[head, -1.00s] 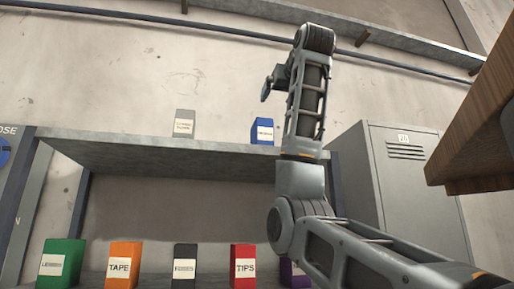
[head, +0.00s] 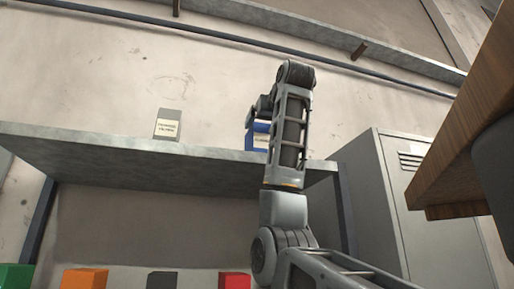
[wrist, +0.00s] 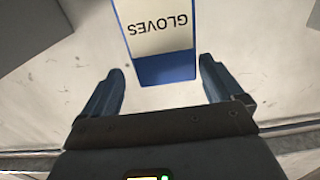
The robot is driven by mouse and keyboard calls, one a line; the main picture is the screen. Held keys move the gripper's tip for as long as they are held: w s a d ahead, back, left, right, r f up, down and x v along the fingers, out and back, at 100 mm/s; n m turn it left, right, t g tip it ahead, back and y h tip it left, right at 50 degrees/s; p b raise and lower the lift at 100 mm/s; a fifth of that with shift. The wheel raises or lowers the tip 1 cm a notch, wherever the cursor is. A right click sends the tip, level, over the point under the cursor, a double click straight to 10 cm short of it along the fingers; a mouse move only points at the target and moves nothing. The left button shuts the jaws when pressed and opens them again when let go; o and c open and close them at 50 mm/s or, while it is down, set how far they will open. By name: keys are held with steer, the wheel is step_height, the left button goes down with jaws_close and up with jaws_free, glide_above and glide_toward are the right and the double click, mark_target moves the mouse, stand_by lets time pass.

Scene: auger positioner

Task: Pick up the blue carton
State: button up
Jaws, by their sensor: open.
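The blue carton (head: 259,136) stands upright on the upper shelf, partly hidden behind my arm in the head view. In the wrist view the blue carton (wrist: 165,69) shows upside down, with a white label reading GLOVES. My gripper (wrist: 160,85) is open, its two fingers apart. The carton's near end lies between and just beyond the fingertips in that view, and I see no contact. In the head view my gripper (head: 250,116) is near the carton, mostly hidden by the arm.
A grey carton (head: 168,124) stands on the shelf (head: 110,155) left of the blue one. Green, orange, dark and red cartons stand on the lower level. A grey locker (head: 375,200) stands right of the shelf. A wooden board (head: 460,150) juts in at the right.

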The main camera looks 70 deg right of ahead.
steer(key=x, duration=0.1)
steer(key=p+x, duration=0.1)
steer(key=x, duration=0.1)
steer(key=p+x, duration=0.1)
steer(key=x, duration=0.1)
steer(key=shift+w+a+f, duration=0.1)
steer(key=shift+w+f, duration=0.3)
steer(key=shift+w, duration=0.05)
steer(key=shift+c, duration=0.3)
steer(key=c, duration=1.2)
steer(key=shift+r, duration=0.1)
